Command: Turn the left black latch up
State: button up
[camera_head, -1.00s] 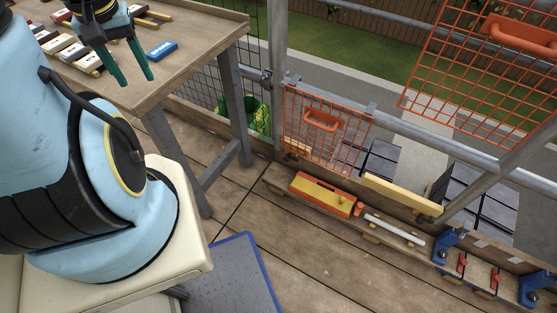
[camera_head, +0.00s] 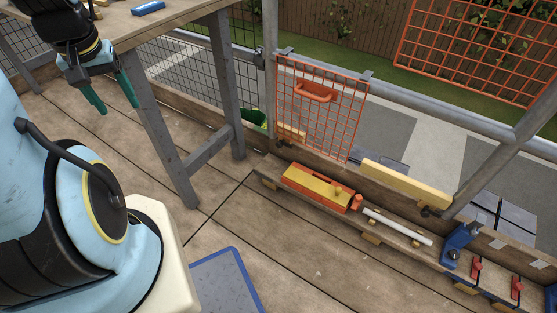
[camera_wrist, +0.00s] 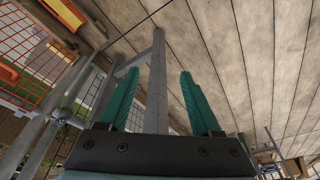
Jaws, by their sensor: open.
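A small dark piece that looks like the left black latch (camera_head: 281,143) sits at the lower left of the orange mesh gate (camera_head: 318,112); it is too small to tell which way it is turned. Another dark piece (camera_head: 430,211) is under the right end of the yellow bar. My gripper (camera_head: 120,105) is at the upper left of the head view, well left of the gate and apart from it. Its green fingers are open and empty. In the wrist view my gripper (camera_wrist: 159,78) is also open, with floor planks and a table leg beyond it.
A wooden table (camera_head: 140,22) with grey legs stands close to my gripper. A plank shelf holds an orange and yellow box (camera_head: 316,187), a white tube (camera_head: 398,227) and a blue clamp (camera_head: 458,243). A metal railing (camera_head: 440,108) runs behind.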

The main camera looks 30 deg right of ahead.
jog(key=w+d+f+m+t+h+b, duration=0.25)
jog(key=w+d+f+m, duration=0.25)
jog(key=w+d+f, duration=0.65)
jog(key=w+d+f+m+t+h+b, duration=0.25)
jog(key=w+d+f+m, duration=0.5)
jog(key=f, duration=0.65)
jog(key=m+t+h, duration=0.1)
jog(key=m+h, duration=0.5)
jog(key=h, duration=0.1)
send_near(278, 147)
jog(key=b+x, duration=0.2)
jog(key=x, duration=0.7)
jog(key=shift+r+b, duration=0.15)
jog(key=shift+b, duration=0.2)
jog(key=shift+w+d, duration=0.4)
jog(key=shift+d, duration=0.15)
jog(key=shift+c, duration=0.2)
jog(key=shift+s, duration=0.1)
grip_shut()
